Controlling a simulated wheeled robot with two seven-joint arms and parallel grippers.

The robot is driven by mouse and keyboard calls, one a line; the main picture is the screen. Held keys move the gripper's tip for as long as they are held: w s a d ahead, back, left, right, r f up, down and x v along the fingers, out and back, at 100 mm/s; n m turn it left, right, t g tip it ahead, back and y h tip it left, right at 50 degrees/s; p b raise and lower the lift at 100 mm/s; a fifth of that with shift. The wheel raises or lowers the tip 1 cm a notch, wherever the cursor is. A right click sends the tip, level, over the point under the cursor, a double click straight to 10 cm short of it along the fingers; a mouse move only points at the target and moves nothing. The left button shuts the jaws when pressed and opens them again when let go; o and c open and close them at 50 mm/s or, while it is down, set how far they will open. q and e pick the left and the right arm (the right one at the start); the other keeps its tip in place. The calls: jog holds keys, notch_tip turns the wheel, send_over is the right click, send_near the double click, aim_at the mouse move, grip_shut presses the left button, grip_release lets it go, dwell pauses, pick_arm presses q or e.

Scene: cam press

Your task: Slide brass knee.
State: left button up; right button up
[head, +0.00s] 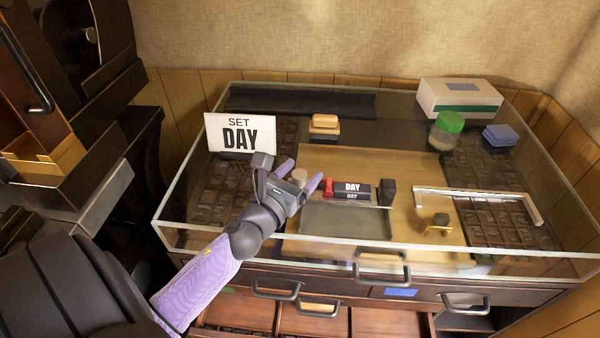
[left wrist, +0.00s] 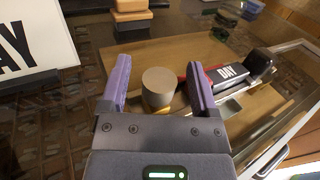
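My left gripper (head: 300,174) is open over the glass-topped case, left of its middle. A tan round knob (head: 299,176) stands between its two lilac fingers; in the left wrist view the knob (left wrist: 158,86) has a gap on each side and a brass-coloured part (left wrist: 156,108) under it. A second brass-coloured piece (head: 434,230) with a dark block on top sits at the right of the wooden bed. I cannot tell which of these is the brass knee. A dark "DAY" type bar (head: 352,190) with a red end lies right of the gripper. My right gripper is out of view.
A "SET DAY" card (head: 240,134) stands behind the left gripper. A wooden block (head: 325,121), a green-lidded jar (head: 446,130), blue pads (head: 498,135) and a white box (head: 459,97) are farther back. A pale metal frame (head: 480,195) lies at right. Drawers with handles are in front.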

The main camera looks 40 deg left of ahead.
pick_arm(q)
jog(key=s, duration=0.6)
jog(key=s+b, duration=0.1)
jog(key=s, duration=0.3)
jog(key=shift+d, duration=0.4)
